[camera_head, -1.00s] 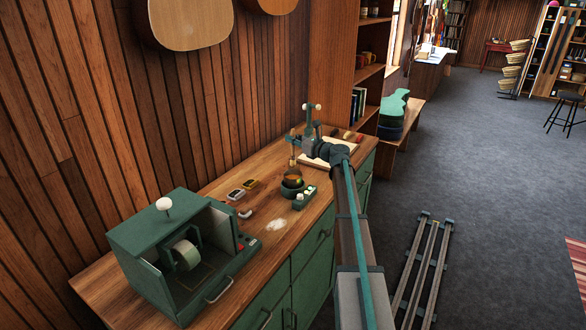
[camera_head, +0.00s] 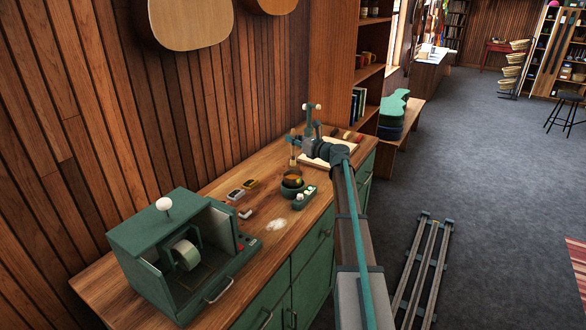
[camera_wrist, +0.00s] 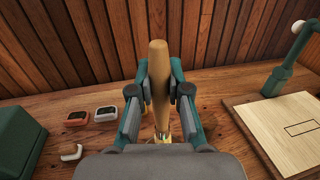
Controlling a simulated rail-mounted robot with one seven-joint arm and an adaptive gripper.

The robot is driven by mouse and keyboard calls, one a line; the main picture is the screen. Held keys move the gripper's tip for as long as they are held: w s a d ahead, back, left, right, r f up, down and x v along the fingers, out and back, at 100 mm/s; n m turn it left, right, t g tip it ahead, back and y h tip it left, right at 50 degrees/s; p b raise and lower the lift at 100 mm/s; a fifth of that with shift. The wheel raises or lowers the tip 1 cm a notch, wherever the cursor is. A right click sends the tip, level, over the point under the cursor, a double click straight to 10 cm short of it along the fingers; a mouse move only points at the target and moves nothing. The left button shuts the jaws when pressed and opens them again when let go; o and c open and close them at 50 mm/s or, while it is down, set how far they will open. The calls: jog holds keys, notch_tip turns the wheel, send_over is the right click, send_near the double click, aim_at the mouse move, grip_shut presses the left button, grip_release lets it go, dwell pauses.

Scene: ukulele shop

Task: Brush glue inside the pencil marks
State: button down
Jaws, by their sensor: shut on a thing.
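My gripper (camera_wrist: 160,90) is shut on the wooden handle of a brush (camera_wrist: 158,62), which is held nearly upright. In the head view my gripper (camera_head: 296,143) and the brush are small, just above a dark green glue pot (camera_head: 291,192) with amber glue inside. I cannot tell whether the bristles touch the glue. A pale wooden board (camera_wrist: 268,112) lies on the bench to the right of my gripper in the wrist view. Pencil marks (camera_wrist: 305,128) form a thin rectangle on it. The board (camera_head: 345,143) is partly hidden behind my arm in the head view.
A green post with a white knob (camera_wrist: 285,70) stands by the board. A green holder with white knobs (camera_head: 304,197) sits beside the pot. The plank wall is close behind.

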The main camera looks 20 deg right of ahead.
jog(key=shift+r, duration=0.15)
jog(key=shift+r+p, duration=1.2)
jog(key=shift+r, duration=0.65)
